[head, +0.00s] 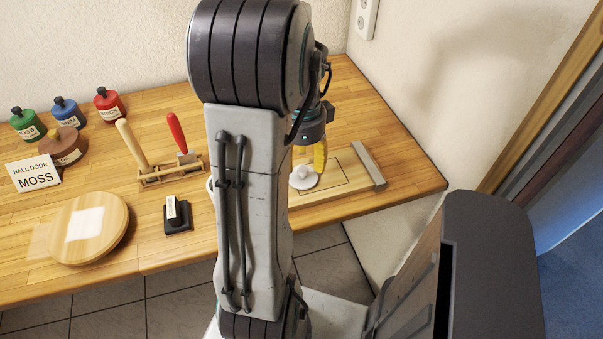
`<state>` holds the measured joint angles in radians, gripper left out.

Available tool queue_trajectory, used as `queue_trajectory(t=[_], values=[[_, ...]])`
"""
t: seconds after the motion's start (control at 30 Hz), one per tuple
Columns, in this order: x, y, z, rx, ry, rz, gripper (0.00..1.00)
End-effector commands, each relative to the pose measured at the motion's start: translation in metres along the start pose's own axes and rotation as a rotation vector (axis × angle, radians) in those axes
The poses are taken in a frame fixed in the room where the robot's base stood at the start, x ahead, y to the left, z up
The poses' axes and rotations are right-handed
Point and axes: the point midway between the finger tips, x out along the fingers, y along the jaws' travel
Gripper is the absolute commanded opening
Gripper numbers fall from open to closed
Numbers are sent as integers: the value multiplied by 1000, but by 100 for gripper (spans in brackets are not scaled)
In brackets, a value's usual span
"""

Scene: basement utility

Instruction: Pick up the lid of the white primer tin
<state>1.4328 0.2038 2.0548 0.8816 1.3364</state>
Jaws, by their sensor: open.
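A white lid-like disc with a small knob (304,179) shows just right of my arm, over a pale wooden board (335,187). I cannot tell whether it rests on the board. My gripper (319,158) points down at the disc's upper right edge, with one yellow finger showing. It is open; the other finger is hidden, and contact with the disc cannot be made out. A sliver of something white (210,186) shows at the arm's left edge; it may be the white primer tin, mostly hidden behind my arm.
A rack (160,173) holds two handled tools. A round wooden board (112,238) and black block (178,222) lie in front.

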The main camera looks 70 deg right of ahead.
Motion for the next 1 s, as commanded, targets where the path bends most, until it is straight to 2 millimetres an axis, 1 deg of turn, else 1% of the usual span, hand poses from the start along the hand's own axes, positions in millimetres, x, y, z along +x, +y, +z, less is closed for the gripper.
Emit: queue_trajectory(t=[0.1,0.23,0.37,0.6,1.0], values=[[15,1,1,0,-1,4,53],[25,1,1,-1,0,2,53],[29,1,1,-1,0,0,53],[29,1,1,-1,0,0,54],[29,0,1,-1,0,-1,18]])
